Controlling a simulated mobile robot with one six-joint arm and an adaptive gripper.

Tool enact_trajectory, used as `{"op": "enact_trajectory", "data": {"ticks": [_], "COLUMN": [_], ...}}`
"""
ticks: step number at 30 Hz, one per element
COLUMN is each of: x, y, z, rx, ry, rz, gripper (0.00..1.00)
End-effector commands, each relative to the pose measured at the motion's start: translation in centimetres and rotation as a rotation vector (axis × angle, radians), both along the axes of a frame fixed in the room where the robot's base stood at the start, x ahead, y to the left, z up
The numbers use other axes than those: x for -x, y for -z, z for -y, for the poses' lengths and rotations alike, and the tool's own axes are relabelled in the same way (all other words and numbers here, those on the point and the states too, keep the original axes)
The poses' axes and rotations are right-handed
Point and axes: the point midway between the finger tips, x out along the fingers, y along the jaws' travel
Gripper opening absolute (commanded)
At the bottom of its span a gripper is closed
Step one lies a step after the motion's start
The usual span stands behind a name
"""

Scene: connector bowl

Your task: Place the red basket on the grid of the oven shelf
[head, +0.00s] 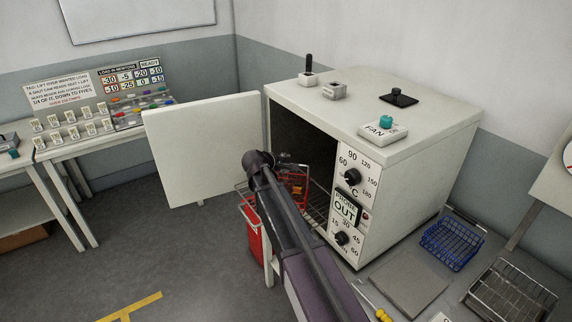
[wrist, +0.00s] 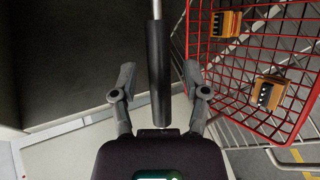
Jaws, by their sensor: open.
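The red wire basket (head: 294,178) is in the oven's open mouth in the head view, partly hidden by my arm. In the wrist view the red basket (wrist: 248,62) fills the upper right and holds two orange-and-black connectors (wrist: 270,92). The oven shelf's wire grid (wrist: 236,136) shows below and beside it; whether the basket's whole base rests on it is unclear. My gripper (wrist: 160,75) is open, its fingers apart on either side of a black cylindrical grip (wrist: 159,90) on a metal rod. Where that rod joins is out of view.
The oven (head: 375,125) stands on a bench with its door (head: 205,145) swung open to the left. A red bin (head: 252,245) hangs below the opening. A blue basket (head: 452,243) and a bare wire basket (head: 510,293) are on the right. A table with signs (head: 100,100) is at left.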

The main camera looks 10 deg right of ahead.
Motion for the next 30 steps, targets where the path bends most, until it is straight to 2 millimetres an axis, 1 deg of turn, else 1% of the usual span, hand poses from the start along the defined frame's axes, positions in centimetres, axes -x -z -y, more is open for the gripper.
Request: {"op": "enact_trajectory", "data": {"ticks": [8,11,17,24,30], "x": [0.0,0.5,2.0,4.2,5.7], "y": [-0.4,-0.9,-2.3,-4.3,-5.7], "z": [0.0,-0.5,-2.1,-4.6,-6.4], "rx": [0.000,0.000,0.001,0.001,-0.001], "ry": [0.000,-0.001,-0.002,-0.002,-0.001], "rz": [0.000,0.000,0.000,0.000,0.000], "gripper": [0.59,0.59,0.59,0.59,0.59]}}
